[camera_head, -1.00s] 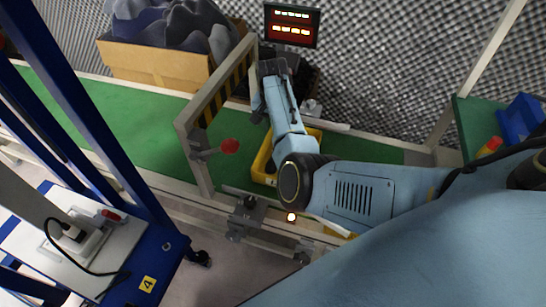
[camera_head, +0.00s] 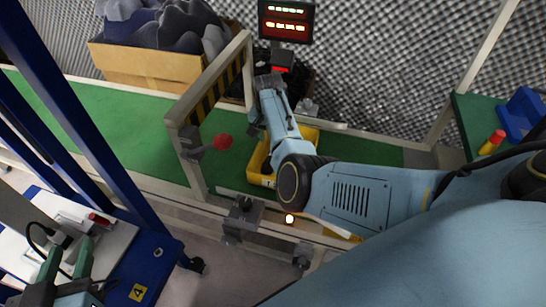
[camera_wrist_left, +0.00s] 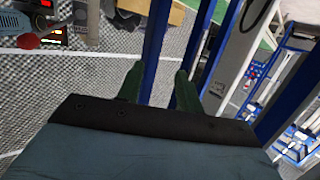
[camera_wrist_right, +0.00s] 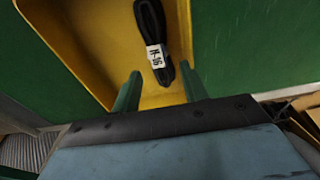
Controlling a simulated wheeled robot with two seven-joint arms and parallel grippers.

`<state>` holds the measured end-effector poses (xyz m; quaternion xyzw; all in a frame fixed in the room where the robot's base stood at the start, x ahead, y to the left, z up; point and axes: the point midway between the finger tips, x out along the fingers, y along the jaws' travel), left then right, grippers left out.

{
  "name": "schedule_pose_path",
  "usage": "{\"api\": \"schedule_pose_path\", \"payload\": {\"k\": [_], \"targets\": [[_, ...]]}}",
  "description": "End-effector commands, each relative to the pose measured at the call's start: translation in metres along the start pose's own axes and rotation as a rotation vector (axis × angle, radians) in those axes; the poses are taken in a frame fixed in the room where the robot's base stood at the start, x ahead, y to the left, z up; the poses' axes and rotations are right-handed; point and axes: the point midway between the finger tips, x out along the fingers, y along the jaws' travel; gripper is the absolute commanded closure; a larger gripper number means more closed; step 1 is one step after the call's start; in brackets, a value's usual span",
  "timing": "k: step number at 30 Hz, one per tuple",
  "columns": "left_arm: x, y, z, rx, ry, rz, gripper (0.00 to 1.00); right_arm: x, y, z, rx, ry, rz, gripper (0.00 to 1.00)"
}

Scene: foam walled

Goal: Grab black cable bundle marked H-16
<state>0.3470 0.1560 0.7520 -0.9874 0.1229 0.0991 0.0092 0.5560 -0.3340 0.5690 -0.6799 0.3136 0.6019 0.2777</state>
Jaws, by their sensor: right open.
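The black cable bundle (camera_wrist_right: 152,22) with a white H-16 tag (camera_wrist_right: 156,56) lies in a yellow bin (camera_wrist_right: 95,40) in the right wrist view. My right gripper (camera_wrist_right: 161,80) is open with its green fingers apart. The bundle's near end shows between and just beyond the fingertips, and no grip is seen. In the head view the yellow bin (camera_head: 262,165) is partly behind my right arm, which hides the bundle. My left gripper (camera_head: 68,258) is open and empty at the lower left; its spread fingers show in the left wrist view (camera_wrist_left: 158,75).
The bin stands on a green belt (camera_head: 80,115) beside a striped frame (camera_head: 213,75) with a red knob (camera_head: 222,141). A cardboard box (camera_head: 150,70) stands behind. Blue posts (camera_head: 80,110) and a white-topped cart are near my left gripper.

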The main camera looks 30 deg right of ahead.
Motion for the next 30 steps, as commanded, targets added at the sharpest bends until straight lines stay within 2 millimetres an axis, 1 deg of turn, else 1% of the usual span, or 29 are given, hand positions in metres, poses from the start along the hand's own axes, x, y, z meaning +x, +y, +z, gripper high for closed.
{"api": "schedule_pose_path", "payload": {"k": [1, 6, 9, 14, 17, 24, 30], "targets": [[0.001, 0.002, -0.007, -0.001, 0.05, 0.004, 0.64, 0.005, 0.0, 0.0, 0.0, 0.0, 0.0, 0.56], [0.0, 0.006, -0.03, -0.004, 0.188, 0.016, 0.64, 0.014, 0.0, 0.0, 0.0, -0.001, 0.0, 0.56], [-0.001, 0.008, -0.038, -0.006, 0.234, 0.02, 0.64, 0.016, 0.0, 0.0, 0.0, -0.001, 0.0, 0.56], [-0.002, 0.009, -0.045, -0.007, 0.274, 0.023, 0.64, 0.018, 0.0, 0.0, 0.0, 0.0, 0.0, 0.56], [-0.004, 0.011, -0.054, -0.01, 0.337, 0.028, 0.64, 0.022, 0.001, 0.001, 0.0, 0.0, 0.0, 0.56], [-0.02, 0.017, -0.088, -0.021, 0.577, 0.046, 0.64, 0.036, 0.002, 0.002, 0.0, -0.001, 0.0, 0.56], [-0.035, 0.019, -0.104, -0.028, 0.77, 0.052, 0.64, 0.051, 0.004, 0.003, 0.0, -0.001, 0.001, 0.56]]}}
